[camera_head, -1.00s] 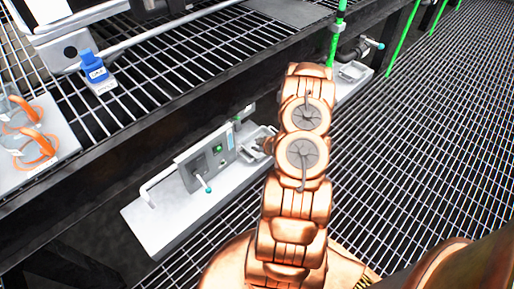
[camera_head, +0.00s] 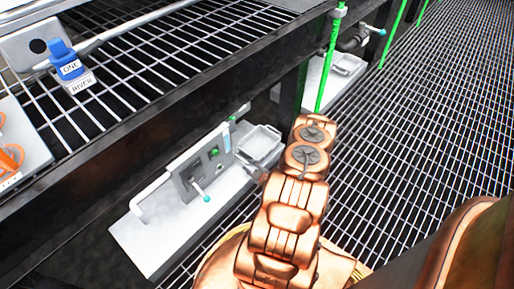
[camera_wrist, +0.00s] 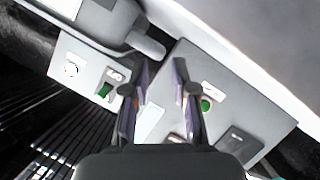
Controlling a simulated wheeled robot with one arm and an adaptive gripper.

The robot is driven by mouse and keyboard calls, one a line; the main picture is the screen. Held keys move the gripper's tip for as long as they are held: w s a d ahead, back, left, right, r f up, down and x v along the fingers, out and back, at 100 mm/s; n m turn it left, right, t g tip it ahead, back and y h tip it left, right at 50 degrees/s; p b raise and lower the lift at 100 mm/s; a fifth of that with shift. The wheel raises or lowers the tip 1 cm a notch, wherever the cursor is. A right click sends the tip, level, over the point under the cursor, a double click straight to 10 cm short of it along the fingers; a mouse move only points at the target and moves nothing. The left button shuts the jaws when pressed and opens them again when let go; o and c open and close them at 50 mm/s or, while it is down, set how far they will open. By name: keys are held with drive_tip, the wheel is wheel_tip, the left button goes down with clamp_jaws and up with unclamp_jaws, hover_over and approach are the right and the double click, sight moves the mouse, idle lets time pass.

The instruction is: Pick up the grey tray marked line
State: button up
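A small grey tray (camera_head: 260,143) sits on the white shelf at the right end of the control box in the head view. A second grey tray (camera_head: 346,63) sits farther back on another white shelf. I cannot read a "line" marking on either. I cannot make out a tray for certain in that view.
The control box (camera_head: 202,170) with a teal-tipped lever stands beside the nearer tray. A white bent handle (camera_head: 150,200) is at its left. A dark beam and grated shelf (camera_head: 150,65) hang above. A blue labelled block (camera_head: 70,66) sits on that shelf. A green post (camera_head: 329,65) rises behind my arm.

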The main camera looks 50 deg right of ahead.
sight(242, 160)
drive_tip(key=b+x, duration=0.2)
drive_tip(key=x, duration=0.4)
drive_tip(key=shift+w+r+b, duration=0.15)
drive_tip(key=shift+w+b, duration=0.15)
clamp_jaws()
